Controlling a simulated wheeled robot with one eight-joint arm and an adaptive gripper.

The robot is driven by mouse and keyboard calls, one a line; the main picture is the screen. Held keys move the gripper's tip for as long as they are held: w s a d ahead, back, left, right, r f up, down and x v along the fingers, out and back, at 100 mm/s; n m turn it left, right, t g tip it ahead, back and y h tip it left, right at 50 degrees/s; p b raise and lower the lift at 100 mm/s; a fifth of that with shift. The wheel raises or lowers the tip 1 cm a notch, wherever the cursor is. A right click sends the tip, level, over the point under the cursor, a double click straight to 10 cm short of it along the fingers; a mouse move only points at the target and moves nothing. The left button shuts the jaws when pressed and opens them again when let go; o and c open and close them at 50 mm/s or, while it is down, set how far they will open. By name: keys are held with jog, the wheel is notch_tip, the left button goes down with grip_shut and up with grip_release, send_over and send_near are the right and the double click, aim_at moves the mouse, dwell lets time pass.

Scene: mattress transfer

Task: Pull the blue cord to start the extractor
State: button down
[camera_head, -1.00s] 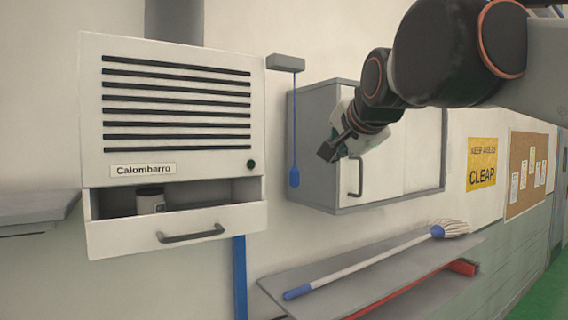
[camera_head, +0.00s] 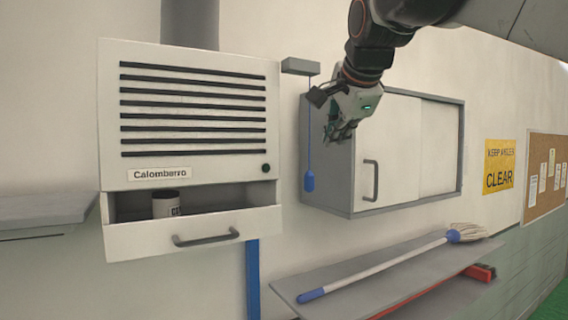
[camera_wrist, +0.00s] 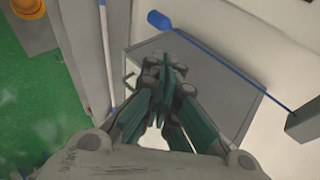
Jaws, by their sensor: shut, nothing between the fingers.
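The thin blue cord (camera_head: 309,148) hangs from a small grey box (camera_head: 300,66) on the wall and ends in a blue pull handle (camera_head: 308,182). My gripper (camera_head: 336,138) points downward just right of the cord, above the handle's height, and is shut and empty. In the wrist view the fingers (camera_wrist: 165,68) come together. The cord (camera_wrist: 225,68) runs slantwise to their right, apart from them, with its blue handle (camera_wrist: 159,20) at the top. Part of my wrist hides the upper cord.
A grey cabinet with white doors (camera_head: 425,150) stands right behind my gripper. Below the extractor, an open drawer (camera_head: 195,238) holds a can (camera_head: 166,204). A mop (camera_head: 385,262) lies on a shelf (camera_head: 345,280) lower down.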

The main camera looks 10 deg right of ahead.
jog(key=shift+a+r+m+g+h+p, duration=0.3)
jog(key=shift+a+r+m+g+p, duration=0.3)
jog(key=shift+a+r+m+g, duration=0.9)
jog(key=shift+d+f, duration=0.2)
jog(key=shift+d, duration=0.05)
jog(key=p, duration=0.2)
send_near(309, 181)
jog(key=w+d+f, duration=0.2)
jog(key=w+f, duration=0.2)
jog(key=shift+s+f, duration=0.1)
